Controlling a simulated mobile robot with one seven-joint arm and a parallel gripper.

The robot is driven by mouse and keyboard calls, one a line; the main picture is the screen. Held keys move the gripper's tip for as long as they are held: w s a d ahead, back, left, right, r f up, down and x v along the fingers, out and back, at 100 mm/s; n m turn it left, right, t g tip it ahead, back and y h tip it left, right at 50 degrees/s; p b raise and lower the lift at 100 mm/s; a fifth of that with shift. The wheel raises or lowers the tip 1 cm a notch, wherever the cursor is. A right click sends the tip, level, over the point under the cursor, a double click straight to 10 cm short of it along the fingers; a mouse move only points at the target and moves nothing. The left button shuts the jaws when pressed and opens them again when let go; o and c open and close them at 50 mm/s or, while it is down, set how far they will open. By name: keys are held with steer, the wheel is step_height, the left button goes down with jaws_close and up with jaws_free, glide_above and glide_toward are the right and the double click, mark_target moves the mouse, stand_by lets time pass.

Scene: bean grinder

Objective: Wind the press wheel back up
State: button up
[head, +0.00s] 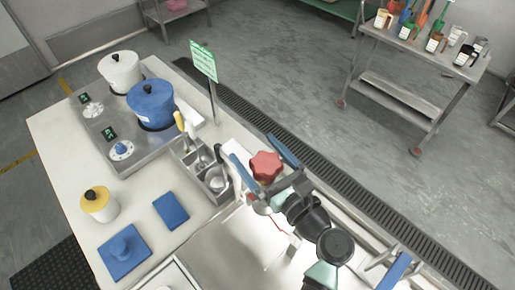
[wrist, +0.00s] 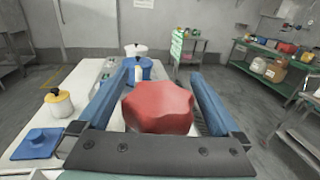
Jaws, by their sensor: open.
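The press wheel is a red lobed knob (head: 265,166) at the middle of the head view, beyond the sink area. In the wrist view the red wheel (wrist: 157,108) fills the space between my fingers. My gripper (head: 258,158) is open, with one blue finger on each side of the wheel. In the wrist view a gap shows between the wheel and the right finger of my gripper (wrist: 155,98); the left finger is also apart from it. The press body below the wheel is mostly hidden by my gripper and arm.
A blue pot (head: 151,103) and a white pot (head: 120,70) stand on the hob at left. A grey caddy (head: 206,170) with utensils and a green sign (head: 203,61) are close left of my gripper. A yellow-banded jar (head: 99,204) and blue pads (head: 171,210) lie nearer.

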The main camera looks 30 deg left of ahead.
steer(key=shift+a, duration=0.1)
steer(key=c, duration=1.2)
steer(key=n+g, duration=0.1)
steer(key=g, duration=0.1)
steer(key=n+g+y, duration=0.1)
steer(key=n+g, duration=0.1)
steer(key=n+g+y, duration=0.1)
steer(key=g, duration=0.1)
steer(key=shift+s+a+b, duration=0.15)
steer(key=shift+s+b, duration=0.15)
steer(key=shift+s, duration=0.1)
steer(key=shift+s+n+g+b, duration=0.2)
steer(key=shift+n+g, duration=0.45)
steer(key=shift+g, duration=0.3)
steer(key=shift+s+n+g+b, duration=0.2)
steer(key=shift+n+g, duration=0.4)
steer(key=shift+g, duration=0.4)
steer(key=shift+s+n+g+b, duration=0.1)
steer(key=shift+n+g+b, duration=0.15)
steer(key=shift+n+g, duration=0.55)
steer(key=shift+g, duration=0.25)
steer(key=o, duration=1.2)
steer(key=shift+s, duration=0.1)
